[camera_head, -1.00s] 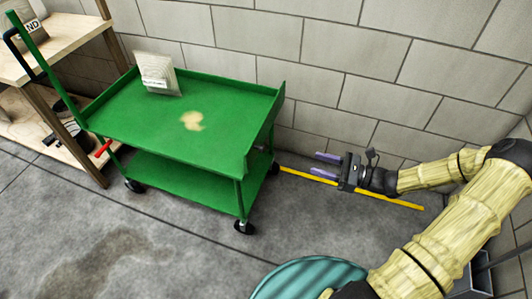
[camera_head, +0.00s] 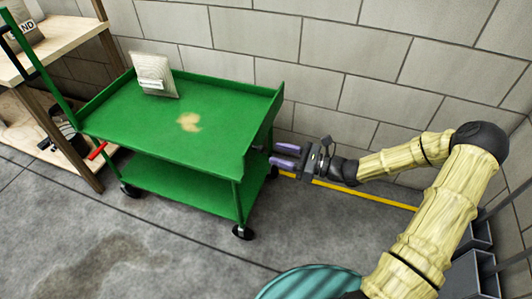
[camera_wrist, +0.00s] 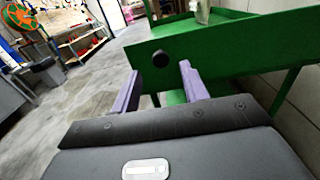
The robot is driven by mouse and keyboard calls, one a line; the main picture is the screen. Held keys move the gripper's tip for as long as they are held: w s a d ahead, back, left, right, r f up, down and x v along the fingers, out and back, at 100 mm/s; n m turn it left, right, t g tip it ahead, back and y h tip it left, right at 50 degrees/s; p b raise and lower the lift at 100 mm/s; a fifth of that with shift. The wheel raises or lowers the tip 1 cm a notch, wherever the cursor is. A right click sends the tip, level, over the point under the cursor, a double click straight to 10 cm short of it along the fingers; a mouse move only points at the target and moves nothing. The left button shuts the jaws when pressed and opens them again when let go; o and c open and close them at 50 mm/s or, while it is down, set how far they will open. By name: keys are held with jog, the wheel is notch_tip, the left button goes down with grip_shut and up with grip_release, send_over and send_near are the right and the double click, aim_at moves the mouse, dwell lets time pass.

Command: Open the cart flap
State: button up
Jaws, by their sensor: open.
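The green cart (camera_head: 165,118) stands by the block wall. The flap (camera_head: 264,122) is the upright green panel at the cart's right end. In the wrist view the flap (camera_wrist: 240,45) fills the upper right, with a round black knob (camera_wrist: 160,59) on its face. The knob appears between my fingertips in that view; I cannot tell whether they touch it. My gripper (camera_head: 274,155) is open and empty, its two purple fingers pointing left at the cart's right end. It also shows in the wrist view (camera_wrist: 160,70). The knob is not visible in the head view.
A wooden shelf (camera_head: 62,38) is at the left. The grey block wall (camera_head: 345,60) runs behind the cart. A yellow floor line (camera_head: 370,194) passes under my arm. Grey floor in front is clear.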

aim_at(263, 149)
jog(key=b+x, duration=0.1)
jog(key=x, duration=0.4)
jog(key=shift+c, duration=0.2)
grip_shut()
